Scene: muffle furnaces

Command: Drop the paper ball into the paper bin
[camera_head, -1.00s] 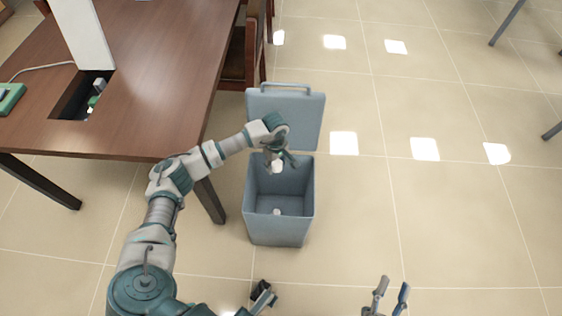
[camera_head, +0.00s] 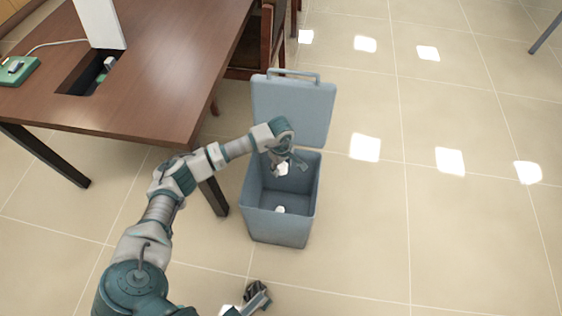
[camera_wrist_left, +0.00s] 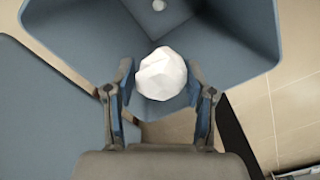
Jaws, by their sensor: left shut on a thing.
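My left gripper (camera_head: 287,162) is shut on a white crumpled paper ball (camera_head: 282,169). It holds the ball over the opening of the blue-grey paper bin (camera_head: 280,228), near the lid side. In the left wrist view the paper ball (camera_wrist_left: 161,75) sits between the two fingers of my left gripper (camera_wrist_left: 160,70), with the bin's inner wall (camera_wrist_left: 235,50) behind it. The bin's lid (camera_head: 292,110) stands open at the back.
A brown table (camera_head: 150,90) stands to the left of the bin, its leg (camera_head: 213,196) close to the bin. A chair (camera_head: 268,45) is behind. The tiled floor (camera_head: 440,230) to the right is clear, with bright light patches.

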